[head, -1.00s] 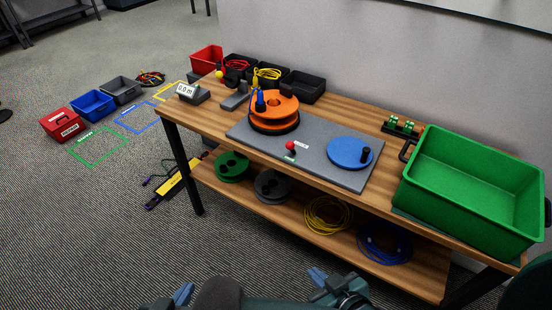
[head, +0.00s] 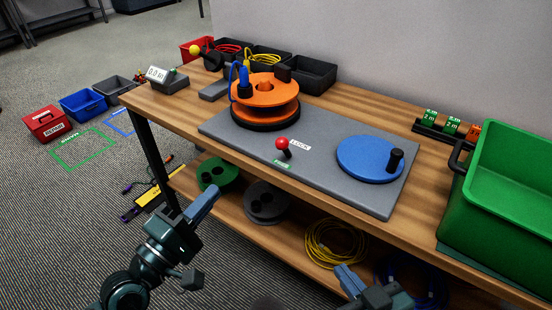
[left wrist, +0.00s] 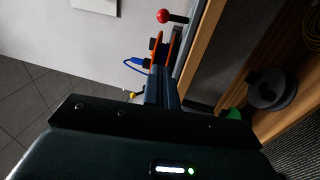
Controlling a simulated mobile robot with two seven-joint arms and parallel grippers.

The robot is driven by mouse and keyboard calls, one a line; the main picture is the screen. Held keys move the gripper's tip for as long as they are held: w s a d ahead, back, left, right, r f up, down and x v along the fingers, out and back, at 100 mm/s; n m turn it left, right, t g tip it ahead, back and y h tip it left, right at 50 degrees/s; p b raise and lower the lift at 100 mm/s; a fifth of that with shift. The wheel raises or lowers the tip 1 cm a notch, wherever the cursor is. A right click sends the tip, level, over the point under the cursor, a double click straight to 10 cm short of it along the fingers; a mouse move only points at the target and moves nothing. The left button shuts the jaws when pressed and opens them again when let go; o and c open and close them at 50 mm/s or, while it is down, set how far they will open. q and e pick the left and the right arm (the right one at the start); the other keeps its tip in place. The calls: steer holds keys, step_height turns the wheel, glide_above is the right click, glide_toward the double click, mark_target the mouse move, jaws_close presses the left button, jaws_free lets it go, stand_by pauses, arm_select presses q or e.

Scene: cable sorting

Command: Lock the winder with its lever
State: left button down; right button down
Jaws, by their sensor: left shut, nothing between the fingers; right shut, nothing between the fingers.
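The winder is an orange reel (head: 265,97) on a black base at the left of a grey plate (head: 230,125) on the table. Its lever has a red ball knob (head: 282,143) and stands on the plate's front part, beside a white LOCK label (head: 300,146) and a green label (head: 282,164). My left gripper (head: 204,203) is shut and empty, in front of the table and below the plate. In the left wrist view, the red knob (left wrist: 163,16) and the orange reel (left wrist: 170,42) show beyond the fingers. My right gripper (head: 348,280) is shut and empty at the bottom, low before the table.
A blue disc (head: 368,160) with a black handle sits on the plate's right. A green crate (head: 500,220) stands at the table's right end. The table's front edge lies between my grippers and the plate. Reels and cable coils (head: 335,243) lie on the lower shelf.

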mark_target(285, 149)
arm_select(q)
steer(key=shift+w, duration=0.1)
stand_by(0.3)
steer(key=x, duration=0.4)
steer(key=s+d+p+x, duration=0.1)
steer(key=x, duration=0.3)
steer(key=d+x, duration=0.1)
steer(key=x, duration=0.4)
steer(key=shift+s+d, duration=0.2)
steer(key=shift+s, duration=0.2)
arm_select(e)
steer(key=shift+s+d+r+m, duration=0.15)
steer(key=shift+d+r+m, duration=0.25)
steer(key=shift+r, duration=0.35)
arm_select(q)
steer(key=shift+r, duration=0.1)
